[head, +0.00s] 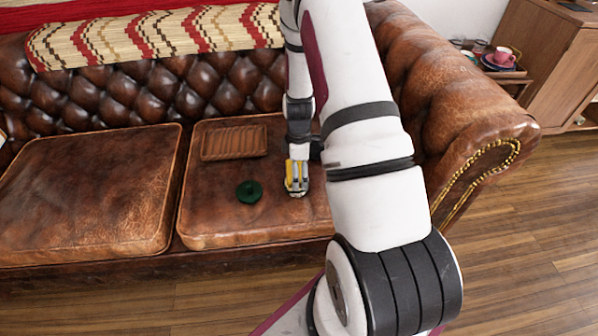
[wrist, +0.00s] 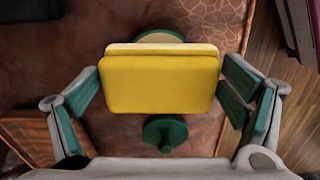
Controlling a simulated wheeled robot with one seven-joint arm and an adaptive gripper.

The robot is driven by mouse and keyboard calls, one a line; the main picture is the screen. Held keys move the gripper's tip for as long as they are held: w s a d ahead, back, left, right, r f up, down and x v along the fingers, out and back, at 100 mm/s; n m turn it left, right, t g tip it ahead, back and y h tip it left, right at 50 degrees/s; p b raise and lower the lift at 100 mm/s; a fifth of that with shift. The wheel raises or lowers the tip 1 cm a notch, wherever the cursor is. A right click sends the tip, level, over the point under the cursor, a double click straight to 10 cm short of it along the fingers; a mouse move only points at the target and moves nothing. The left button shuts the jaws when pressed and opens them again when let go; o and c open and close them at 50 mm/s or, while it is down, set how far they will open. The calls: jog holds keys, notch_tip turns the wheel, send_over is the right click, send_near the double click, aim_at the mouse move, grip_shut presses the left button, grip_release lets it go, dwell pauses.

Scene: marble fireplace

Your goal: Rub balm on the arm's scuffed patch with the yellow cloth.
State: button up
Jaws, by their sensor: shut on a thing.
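My gripper (head: 297,176) is shut on the folded yellow cloth (wrist: 160,82), low over the right seat cushion. The cloth also shows as a small yellow patch in the head view (head: 291,172). In the wrist view a round green tin with a pale filling (wrist: 160,37) shows partly behind the cloth; I cannot tell whether they touch. A dark green lid with a knob (head: 249,191) lies on the cushion, left of my gripper. The brown leather sofa arm (head: 480,125) is at the right, with lighter mottled wear; my own arm hides part of it.
A ribbed brown tray (head: 233,142) lies on the cushion behind the lid. A striped woven throw (head: 150,38) covers the backrest. Pink crockery (head: 503,57) stands on a small table beside a wooden cabinet (head: 550,60). The left cushion (head: 90,195) is clear.

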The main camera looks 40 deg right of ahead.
jog(key=shift+r+p, duration=1.55)
jog(key=shift+r, duration=1)
